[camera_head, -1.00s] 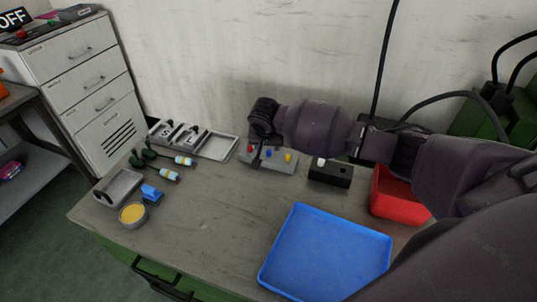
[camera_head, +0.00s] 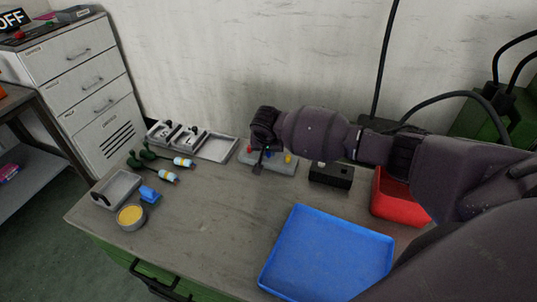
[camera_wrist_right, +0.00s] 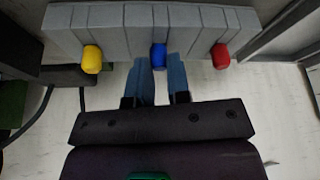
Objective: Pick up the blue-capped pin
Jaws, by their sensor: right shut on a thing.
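The blue-capped pin (camera_wrist_right: 158,55) stands in the grey stepped holder (camera_wrist_right: 200,22), between a yellow-capped pin (camera_wrist_right: 91,58) and a red-capped pin (camera_wrist_right: 220,55). My right gripper (camera_wrist_right: 160,66) has its two fingers on either side of the blue cap, shut on it. Whether the pin is still fully seated is not clear. In the head view my right gripper (camera_head: 262,163) is at the holder (camera_head: 278,167) near the back of the table and hides part of it. My left gripper is not in view.
A black box (camera_head: 330,175) stands right of the holder, with a red bin (camera_head: 400,208) beyond. A blue tray (camera_head: 328,254) lies in front. Grey trays (camera_head: 218,148), bottles (camera_head: 183,162) and a round yellow-filled tin (camera_head: 131,217) are at left. The table middle is clear.

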